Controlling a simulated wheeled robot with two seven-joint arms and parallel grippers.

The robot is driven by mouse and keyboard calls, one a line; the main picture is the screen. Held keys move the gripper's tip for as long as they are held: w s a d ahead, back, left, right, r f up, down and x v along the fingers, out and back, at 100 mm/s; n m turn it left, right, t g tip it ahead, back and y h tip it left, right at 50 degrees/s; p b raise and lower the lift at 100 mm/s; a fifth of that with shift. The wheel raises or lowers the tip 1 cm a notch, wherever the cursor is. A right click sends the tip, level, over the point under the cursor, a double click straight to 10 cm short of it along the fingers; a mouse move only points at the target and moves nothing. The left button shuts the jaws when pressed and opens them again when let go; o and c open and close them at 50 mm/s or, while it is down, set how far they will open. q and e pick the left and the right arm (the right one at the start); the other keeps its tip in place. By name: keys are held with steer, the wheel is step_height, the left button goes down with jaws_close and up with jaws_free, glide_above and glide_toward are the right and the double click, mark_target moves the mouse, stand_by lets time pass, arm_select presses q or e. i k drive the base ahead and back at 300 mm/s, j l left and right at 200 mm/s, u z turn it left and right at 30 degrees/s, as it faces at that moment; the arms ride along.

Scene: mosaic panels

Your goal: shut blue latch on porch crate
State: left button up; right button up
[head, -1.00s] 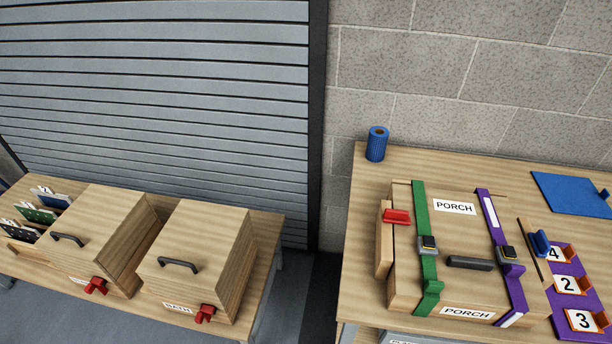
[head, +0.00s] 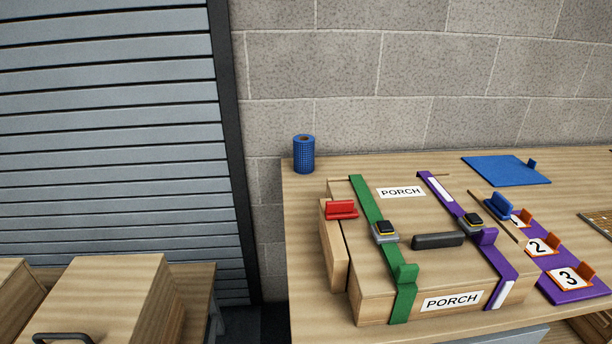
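The porch crate (head: 375,306) is a wooden box on the right-hand table, with PORCH labels on its lid and front. A blue latch (head: 498,206) stands at the crate's right side, near the lid's right edge; I cannot tell whether it is open or shut. A red latch (head: 341,209) is at the crate's left side. A green strap (head: 369,205) and a purple strap (head: 442,194) run over the lid, each with a buckle. A dark handle (head: 438,240) lies between them. Neither of my grippers is in view.
A purple board (head: 585,283) with numbered cards lies right of the crate. A blue mat (head: 505,170) and a blue roll (head: 304,154) are toward the back of the table (head: 306,246). Another wooden box (head: 110,290) stands at lower left, across a gap. A brick wall is behind.

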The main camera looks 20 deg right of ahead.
mark_target(499, 204)
steer(key=z, duration=1.8)
steer(key=i+l+u, duration=0.1)
steer(key=l+u, duration=0.2)
steer(key=i+l+u, duration=0.1)
steer(key=l+u, duration=0.2)
steer(key=i+l+u, duration=0.1)
steer(key=l+u, duration=0.15)
